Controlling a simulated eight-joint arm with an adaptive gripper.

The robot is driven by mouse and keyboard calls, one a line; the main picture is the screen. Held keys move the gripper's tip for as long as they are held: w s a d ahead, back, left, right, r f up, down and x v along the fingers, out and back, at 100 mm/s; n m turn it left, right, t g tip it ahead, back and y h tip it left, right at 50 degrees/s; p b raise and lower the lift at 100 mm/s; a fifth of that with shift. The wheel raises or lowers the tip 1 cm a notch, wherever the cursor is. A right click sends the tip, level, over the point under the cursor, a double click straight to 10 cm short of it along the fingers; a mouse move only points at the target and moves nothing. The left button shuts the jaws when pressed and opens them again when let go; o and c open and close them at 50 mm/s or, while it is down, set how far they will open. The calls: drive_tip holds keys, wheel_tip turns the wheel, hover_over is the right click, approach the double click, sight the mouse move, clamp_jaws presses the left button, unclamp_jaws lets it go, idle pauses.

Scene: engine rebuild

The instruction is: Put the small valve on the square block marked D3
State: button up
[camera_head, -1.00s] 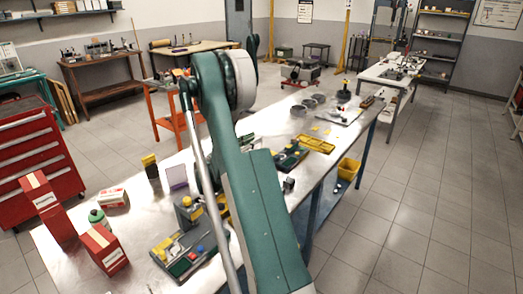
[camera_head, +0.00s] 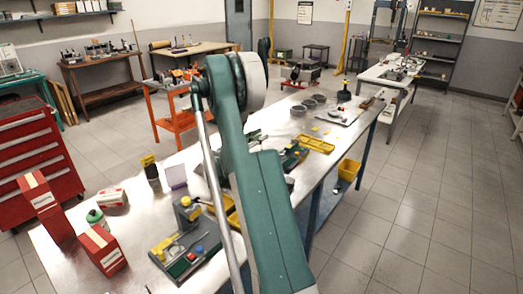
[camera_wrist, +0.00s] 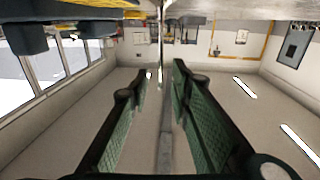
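My gripper (camera_wrist: 161,70) shows in the wrist view with its two dark fingers and green ribbed pads spread apart. I see nothing clearly held between them. In the head view, my arm crosses the metal workbench (camera_head: 140,225) and hides its middle; the gripper itself is hidden there. I cannot make out the small valve in either view. No block marking D3 is legible. A grey-green fixture (camera_head: 183,258) with red and blue parts lies on the near bench, beside a grey unit with a yellow part (camera_head: 187,213).
Red boxes (camera_head: 100,250) and a green-capped bottle (camera_head: 96,219) stand at the bench's near left. A white-and-red box (camera_head: 112,198) lies behind them. A yellow tray (camera_head: 317,144) and round parts (camera_head: 309,103) lie farther back. A yellow bin (camera_head: 349,169) sits below the bench's right edge.

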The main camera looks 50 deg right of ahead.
drive_tip(key=shift+d, duration=0.6)
drive_tip(key=shift+c, duration=0.4)
clamp_jaws()
